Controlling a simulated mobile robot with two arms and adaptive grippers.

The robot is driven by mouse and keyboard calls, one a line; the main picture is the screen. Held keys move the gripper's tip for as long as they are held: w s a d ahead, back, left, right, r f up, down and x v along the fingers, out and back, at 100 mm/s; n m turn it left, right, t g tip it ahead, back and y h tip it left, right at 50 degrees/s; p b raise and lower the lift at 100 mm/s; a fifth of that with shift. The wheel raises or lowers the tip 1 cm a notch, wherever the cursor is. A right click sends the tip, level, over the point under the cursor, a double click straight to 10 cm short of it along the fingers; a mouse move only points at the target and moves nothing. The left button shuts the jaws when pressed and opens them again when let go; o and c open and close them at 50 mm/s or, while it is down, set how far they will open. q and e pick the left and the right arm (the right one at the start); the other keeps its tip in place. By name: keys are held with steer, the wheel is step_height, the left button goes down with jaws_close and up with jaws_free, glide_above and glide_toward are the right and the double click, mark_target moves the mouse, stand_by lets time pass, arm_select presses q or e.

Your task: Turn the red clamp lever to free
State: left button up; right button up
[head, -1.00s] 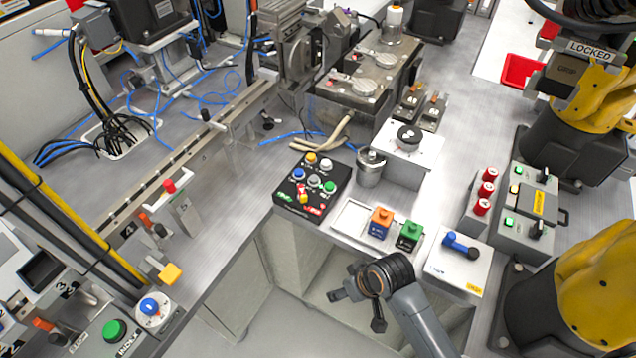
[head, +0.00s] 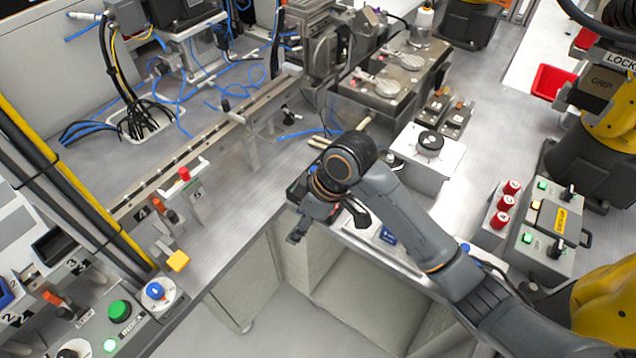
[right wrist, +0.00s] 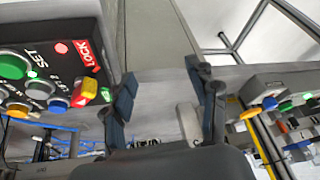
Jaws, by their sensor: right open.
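The black button panel (right wrist: 40,50) shows in the right wrist view, at the left. On it is a small red and yellow lever (right wrist: 86,92), between a red label reading LOCK (right wrist: 84,52) and a green label. In the head view my right arm hides most of the panel (head: 294,191) and the lever. My right gripper (right wrist: 162,88) is open and empty, its fingers just right of the lever and apart from it. In the head view the right gripper (head: 328,226) hangs over the panel's front edge. My left gripper is not in view.
A white box with a black knob (head: 430,142) stands behind my arm. Red-capped cylinders (head: 504,204) and a grey switch box (head: 545,225) stand at the right. A red-topped lever stand (head: 190,190) is at the left. Open floor (head: 290,310) lies in front.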

steer(key=w+d+r+n+h, duration=0.2)
steer(key=w+r+n, duration=0.15)
steer(key=r, duration=0.35)
steer(key=w+d+r+n+h, duration=0.25)
steer(key=w+r, duration=0.25)
steer(key=r, duration=0.3)
steer(key=shift+m+g, duration=0.3)
steer(key=shift+m, duration=0.2)
steer(key=f, duration=0.4)
steer(key=f+p, duration=0.1)
steer(key=f, duration=0.4)
steer(key=a+f+p, duration=0.1)
steer(key=f, duration=0.4)
steer(key=shift+s, duration=0.1)
steer(key=shift+r, duration=0.1)
steer(key=c, duration=1.1)
